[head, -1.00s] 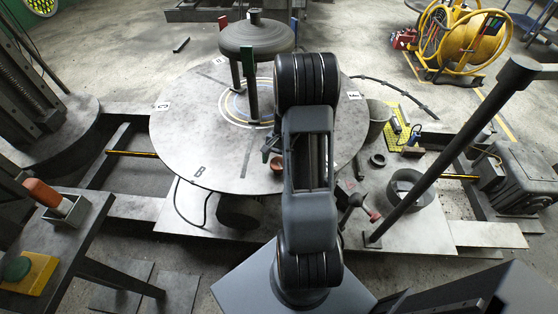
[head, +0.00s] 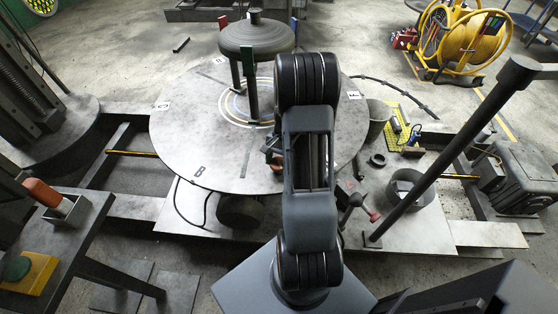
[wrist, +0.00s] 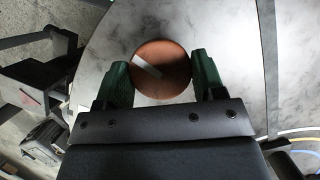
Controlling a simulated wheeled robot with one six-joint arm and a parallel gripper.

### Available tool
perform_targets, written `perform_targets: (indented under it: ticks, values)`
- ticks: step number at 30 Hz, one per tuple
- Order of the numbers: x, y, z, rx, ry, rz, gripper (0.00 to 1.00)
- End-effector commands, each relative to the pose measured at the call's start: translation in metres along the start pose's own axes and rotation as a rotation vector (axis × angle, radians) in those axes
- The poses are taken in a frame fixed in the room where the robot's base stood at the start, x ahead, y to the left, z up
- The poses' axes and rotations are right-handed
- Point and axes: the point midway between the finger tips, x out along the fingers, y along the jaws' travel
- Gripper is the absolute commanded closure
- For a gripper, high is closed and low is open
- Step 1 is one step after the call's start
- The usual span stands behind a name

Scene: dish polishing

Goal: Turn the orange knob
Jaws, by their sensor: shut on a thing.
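The orange knob (wrist: 170,65) is a round, brown-orange disc with a white line on its face, in the upper middle of the wrist view. The line slants from upper left towards the knob's middle. My gripper (wrist: 161,75) has one green finger on each side of the knob, shut on it. In the head view only a small orange edge of the knob (head: 277,165) shows beside my arm. My arm hides most of the gripper and the knob there.
A large round grey table (head: 215,150) carries a dark pot-like piece (head: 256,37) on legs. A dark slanted post (head: 440,165) stands at right. A lever with an orange-red grip (head: 43,193) is at left. A yellow hose reel (head: 472,42) stands far back.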

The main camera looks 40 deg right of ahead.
Motion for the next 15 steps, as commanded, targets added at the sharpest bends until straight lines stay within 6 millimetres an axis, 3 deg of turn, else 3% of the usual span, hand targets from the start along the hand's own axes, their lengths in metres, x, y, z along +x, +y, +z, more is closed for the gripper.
perform_targets:
  ticks: [15]
  values:
    - [-0.0007, 0.0017, 0.0003, 0.359, 0.001, -0.150, 0.61]
